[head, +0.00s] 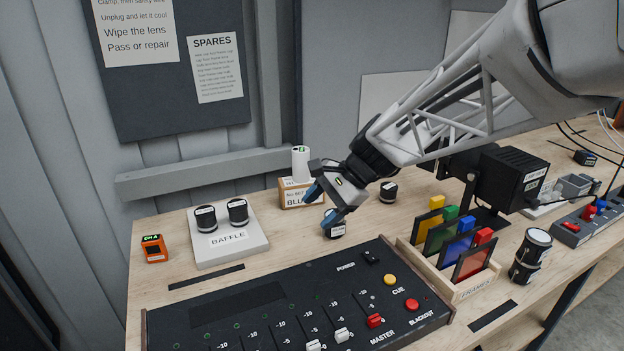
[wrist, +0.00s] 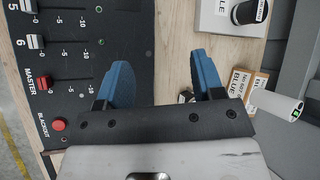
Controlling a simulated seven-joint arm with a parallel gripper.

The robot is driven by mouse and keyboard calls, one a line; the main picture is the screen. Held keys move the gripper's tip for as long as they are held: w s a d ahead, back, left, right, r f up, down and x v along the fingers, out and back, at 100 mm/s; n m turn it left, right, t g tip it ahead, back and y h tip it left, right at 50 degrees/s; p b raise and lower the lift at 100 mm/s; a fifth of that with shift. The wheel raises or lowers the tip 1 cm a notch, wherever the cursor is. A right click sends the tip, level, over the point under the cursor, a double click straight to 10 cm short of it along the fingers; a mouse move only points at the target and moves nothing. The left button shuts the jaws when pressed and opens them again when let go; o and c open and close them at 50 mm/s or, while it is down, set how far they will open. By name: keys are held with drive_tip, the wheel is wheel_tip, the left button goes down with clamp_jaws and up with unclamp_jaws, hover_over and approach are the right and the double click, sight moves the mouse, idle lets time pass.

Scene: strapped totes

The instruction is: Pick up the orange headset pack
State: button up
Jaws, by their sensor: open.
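The orange headset pack (head: 154,248) is a small orange box with a dark face and a green-lettered top label. The wrist view shows my blue-tipped gripper (wrist: 163,80) open, with a clear gap between the fingers. A small black canister (head: 336,230) with a white label stands under the fingertips, partly hidden by them.
The light baffle tray (head: 232,247) with two black canisters lies between my gripper and the pack. The black control desk (head: 270,310) fills the front. A cardboard box (head: 290,197) and white roll (head: 300,160) stand behind. The frames rack (head: 440,268) is at right.

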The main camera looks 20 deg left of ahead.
drive_tip(key=w+a+f+m+g+y, duration=0.1)
drive_tip(key=a+f, duration=0.1)
drive_tip(key=a, duration=0.8)
drive_tip(key=a+f+m+g+y, duration=0.1)
drive_tip(key=a+f+g, duration=0.15)
drive_tip(key=a, duration=0.65)
drive_tip(key=m+g+y, duration=0.2)
drive_tip(key=m, duration=0.1)
approach(151, 238)
drive_tip(key=shift+w+d+r+t, duration=0.25)
drive_tip(key=shift+d+r, duration=0.25)
drive_tip(key=shift+r, duration=0.15)
drive_tip(key=shift+a, duration=0.1)
drive_tip(key=shift+x, duration=3.45)
drive_tip(key=shift+s+f, duration=0.1)
drive_tip(key=shift+f+x, duration=0.2)
drive_tip(key=shift+x, duration=2.25)
